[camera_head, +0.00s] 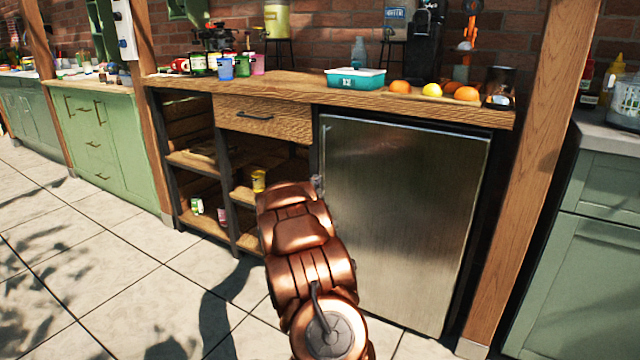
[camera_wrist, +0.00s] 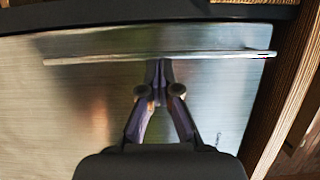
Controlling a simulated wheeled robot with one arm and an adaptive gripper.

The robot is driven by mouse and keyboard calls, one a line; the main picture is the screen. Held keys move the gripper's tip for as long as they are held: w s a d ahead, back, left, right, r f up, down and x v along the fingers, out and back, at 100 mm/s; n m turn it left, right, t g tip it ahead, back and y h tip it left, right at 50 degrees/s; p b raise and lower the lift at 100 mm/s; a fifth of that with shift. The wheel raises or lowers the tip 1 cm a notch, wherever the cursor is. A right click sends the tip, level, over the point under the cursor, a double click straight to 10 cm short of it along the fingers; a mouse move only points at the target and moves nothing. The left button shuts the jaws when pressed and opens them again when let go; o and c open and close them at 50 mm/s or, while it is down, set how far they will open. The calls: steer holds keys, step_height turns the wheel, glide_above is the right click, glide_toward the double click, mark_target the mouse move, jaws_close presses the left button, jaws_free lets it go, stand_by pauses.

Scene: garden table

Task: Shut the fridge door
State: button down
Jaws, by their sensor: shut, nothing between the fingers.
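The fridge door (camera_head: 405,215) is a brushed steel panel under the right part of the wooden counter. It looks flush or nearly flush with its dark frame; I cannot tell if a small gap is left. In the wrist view the door (camera_wrist: 75,105) fills most of the picture, with a thin handle ledge (camera_wrist: 215,53) across its upper part. My gripper (camera_wrist: 160,66) is shut and empty, its fingertips at the ledge's lower side; whether they touch is unclear. In the head view my copper arm covers the door's lower left edge and mostly hides the gripper.
The wooden counter (camera_head: 300,95) above holds a teal box (camera_head: 355,79), oranges (camera_head: 400,87) and a lemon (camera_head: 432,90). Open shelves (camera_head: 200,165) stand left of the fridge. A wooden post (camera_head: 535,170) stands close on its right. The tiled floor (camera_head: 110,260) at left is clear.

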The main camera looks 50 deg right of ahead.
steer(key=w+p+v, duration=0.1)
steer(key=p+v, duration=0.1)
steer(key=v, duration=0.7)
steer(key=shift+a+f, duration=0.2)
steer(key=shift+a, duration=0.4)
